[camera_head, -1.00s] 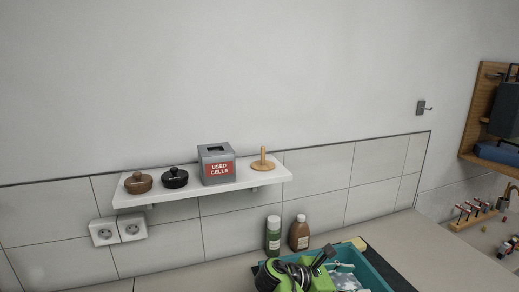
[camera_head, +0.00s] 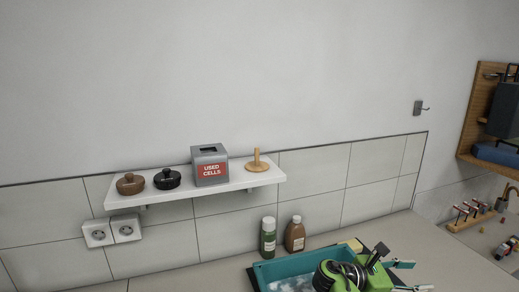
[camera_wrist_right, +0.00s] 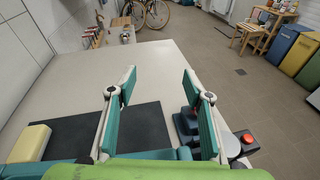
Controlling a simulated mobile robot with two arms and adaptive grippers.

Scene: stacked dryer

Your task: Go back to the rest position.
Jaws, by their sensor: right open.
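My right gripper (camera_head: 407,276) is at the bottom right of the head view, over the right end of the teal tub (camera_head: 268,270). In the right wrist view its two teal-padded fingers (camera_wrist_right: 159,86) stand wide apart, with nothing between them but the pale countertop beyond. My left gripper is in neither view.
A green bottle (camera_head: 268,238) and a brown bottle (camera_head: 295,235) stand behind the tub. A white wall shelf (camera_head: 230,186) holds lidded pots, a grey used-cells box (camera_head: 210,165) and a wooden stand. In the wrist view, a device with a red button (camera_wrist_right: 247,139) sits right of the fingers.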

